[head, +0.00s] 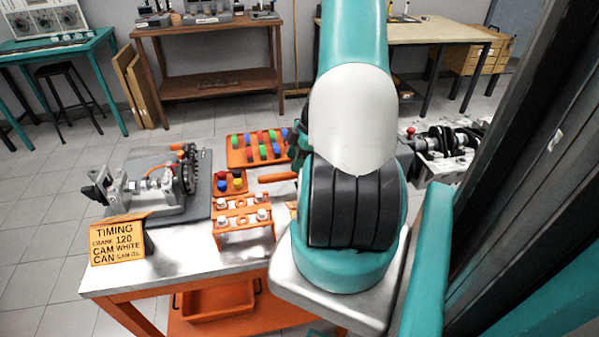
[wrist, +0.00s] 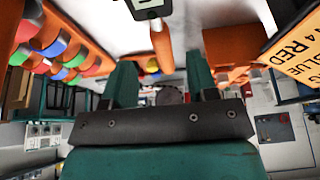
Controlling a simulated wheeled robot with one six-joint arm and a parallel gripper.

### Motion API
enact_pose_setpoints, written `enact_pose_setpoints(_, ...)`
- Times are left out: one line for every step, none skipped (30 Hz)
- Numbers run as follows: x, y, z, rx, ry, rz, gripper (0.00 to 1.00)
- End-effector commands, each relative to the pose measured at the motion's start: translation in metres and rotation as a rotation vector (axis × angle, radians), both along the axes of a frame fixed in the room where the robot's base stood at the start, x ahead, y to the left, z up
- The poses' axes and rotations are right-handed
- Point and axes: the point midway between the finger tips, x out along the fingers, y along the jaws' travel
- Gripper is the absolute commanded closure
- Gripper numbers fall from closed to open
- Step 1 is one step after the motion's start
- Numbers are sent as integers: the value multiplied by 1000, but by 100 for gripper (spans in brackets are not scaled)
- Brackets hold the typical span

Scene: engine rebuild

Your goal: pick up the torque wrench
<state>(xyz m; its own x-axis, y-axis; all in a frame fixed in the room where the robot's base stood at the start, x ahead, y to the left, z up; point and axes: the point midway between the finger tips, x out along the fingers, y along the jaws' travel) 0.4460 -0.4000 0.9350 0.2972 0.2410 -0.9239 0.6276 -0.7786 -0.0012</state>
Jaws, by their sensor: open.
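An orange handle (head: 278,177), which looks like part of the torque wrench, lies on the metal-topped bench just left of my arm in the head view. The rest of it is hidden behind my arm. In the wrist view my gripper (wrist: 161,78) shows two teal fingers spread apart, with nothing clearly held between them. A dark round thing shows low between the fingers; I cannot tell what it is. A dark piece with a pale face (wrist: 150,8) shows at the top edge, and I cannot tell whether it belongs to the wrench.
On the bench are an orange tray of coloured pieces (head: 256,149), a smaller orange tray (head: 229,187), an orange rack with pale pegs (head: 243,217), an engine assembly (head: 155,190) and a timing sign (head: 118,241). An orange bin (head: 217,300) sits below. Bare benchtop shows at the front.

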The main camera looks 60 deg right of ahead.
Motion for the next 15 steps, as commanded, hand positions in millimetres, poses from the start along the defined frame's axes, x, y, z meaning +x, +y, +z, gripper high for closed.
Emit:
enact_pose_setpoints(2,2,-5,2,0,1,47)
enact_pose_setpoints(3,3,-8,1,1,1,47)
enact_pose_setpoints(4,3,-11,1,1,0,47)
enact_pose_setpoints(5,3,-13,0,0,0,47)
enact_pose_setpoints(5,4,-14,0,0,0,47)
enact_pose_setpoints(6,4,-16,0,0,0,47)
enact_pose_setpoints(6,5,-18,0,0,0,47)
enact_pose_setpoints(6,6,-19,1,1,0,47)
enact_pose_setpoints(7,7,-23,2,0,1,47)
enact_pose_setpoints(8,8,-27,3,1,0,47)
enact_pose_setpoints(9,10,-30,4,2,1,47)
enact_pose_setpoints(10,11,-35,3,1,0,47)
enact_pose_setpoints(11,13,-40,5,2,0,47)
enact_pose_setpoints(12,14,-43,3,1,0,47)
enact_pose_setpoints(14,15,-50,3,1,1,47)
